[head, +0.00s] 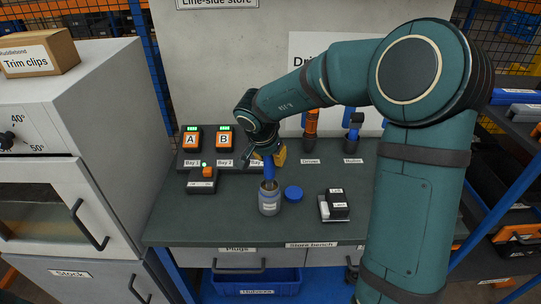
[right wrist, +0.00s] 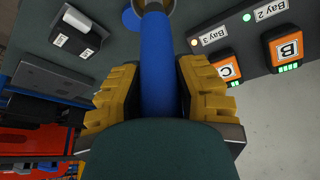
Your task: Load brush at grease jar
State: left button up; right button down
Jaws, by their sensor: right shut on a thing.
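My right gripper (head: 269,158) is shut on the brush's blue handle (head: 268,170), above the bench. In the right wrist view the yellow-padded fingers (right wrist: 158,95) sit on both sides of the blue handle (right wrist: 158,65). The brush points down at the open grease jar (head: 269,203), a grey jar with a pale label. Its lower end is at or inside the jar's mouth; how deep I cannot tell. The jar's rim (right wrist: 168,6) shows at the top edge of the right wrist view. A blue lid (head: 293,193) lies beside the jar. My left gripper is not in view.
Battery packs A (head: 191,140) and B (head: 224,140) stand in a charger at the back left. The front left bench is clear.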

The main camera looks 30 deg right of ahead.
jog(key=shift+f, duration=0.45)
dwell(0.5)
jog(key=shift+f+p, duration=0.15)
jog(key=shift+p, duration=0.85)
dwell(3.1)
notch_tip(320, 180, up, 3)
jog(key=p, duration=0.4)
notch_tip(320, 180, up, 2)
jog(key=p, duration=0.4)
jog(key=shift+r+p, duration=1.15)
jog(key=shift+p, duration=0.35)
